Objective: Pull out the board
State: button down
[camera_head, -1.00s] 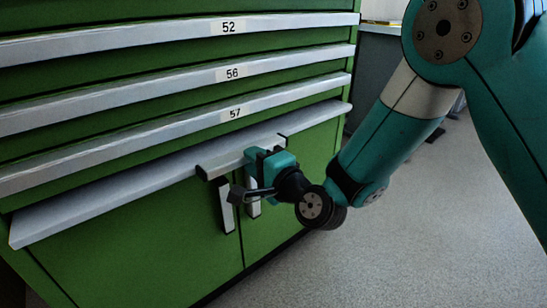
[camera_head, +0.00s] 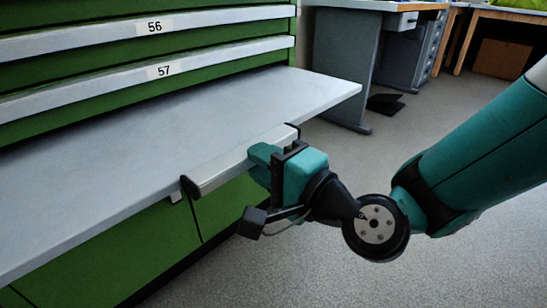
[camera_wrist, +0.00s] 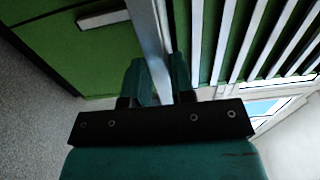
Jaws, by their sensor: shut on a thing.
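In the wrist view, the teal fingers of my gripper (camera_wrist: 158,72) lie on both sides of a light strip (camera_wrist: 146,35); which part of the handle or board edge this is cannot be told.
A grey desk (camera_head: 345,65) stands behind at the right. The speckled floor (camera_head: 330,275) in front is clear.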

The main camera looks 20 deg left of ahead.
jog(key=shift+s+f, duration=0.35)
jog(key=c, duration=1)
grip_release()
jog(key=shift+c, duration=0.2)
jog(key=shift+w+r, duration=0.15)
jog(key=shift+d, duration=0.15)
